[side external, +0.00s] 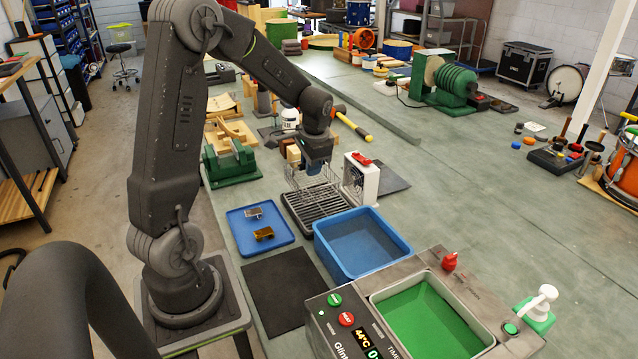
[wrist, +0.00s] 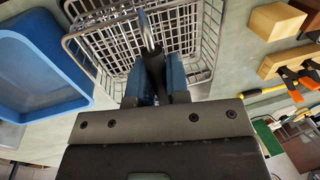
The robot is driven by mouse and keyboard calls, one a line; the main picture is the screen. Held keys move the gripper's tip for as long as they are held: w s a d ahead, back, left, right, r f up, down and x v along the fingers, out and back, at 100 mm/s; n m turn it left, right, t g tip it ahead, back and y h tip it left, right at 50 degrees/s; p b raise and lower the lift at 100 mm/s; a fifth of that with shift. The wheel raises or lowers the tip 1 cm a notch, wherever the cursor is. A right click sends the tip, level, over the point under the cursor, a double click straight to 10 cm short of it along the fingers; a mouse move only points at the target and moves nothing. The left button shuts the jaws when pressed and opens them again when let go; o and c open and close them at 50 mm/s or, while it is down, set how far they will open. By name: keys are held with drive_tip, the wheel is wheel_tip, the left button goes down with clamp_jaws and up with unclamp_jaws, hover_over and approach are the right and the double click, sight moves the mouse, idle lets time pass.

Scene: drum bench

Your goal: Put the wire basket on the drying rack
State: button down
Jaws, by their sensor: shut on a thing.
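The wire basket (side external: 299,178) is a silvery mesh box, seen partly behind my gripper at the far end of the dark slatted drying rack (side external: 318,215). I cannot tell whether its bottom touches the rack or hangs just above it. My gripper (side external: 319,172) points down over the basket. In the wrist view, my gripper's blue fingers (wrist: 156,82) are shut on the basket's upright metal handle, with the basket (wrist: 105,45) spreading out beyond them. The rack is not clearly visible in the wrist view.
A blue bin (side external: 325,252) stands right in front of the rack. A white fan unit (side external: 368,183) stands close to the right. A blue tray (side external: 278,240) with small metal parts lies left. The cleaner with a green bath (side external: 465,335) is nearer. Wooden blocks (wrist: 277,22) show at the wrist view's right.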

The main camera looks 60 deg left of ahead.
sight(319, 185)
drive_tip(key=shift+w+d+f, duration=0.45)
drive_tip(key=shift+w+f, duration=0.1)
drive_tip(key=shift+w, duration=0.25)
drive_tip(key=shift+f, duration=2)
drive_tip(key=shift+f, duration=0.15)
drive_tip(key=c, duration=1.1)
unclamp_jaws()
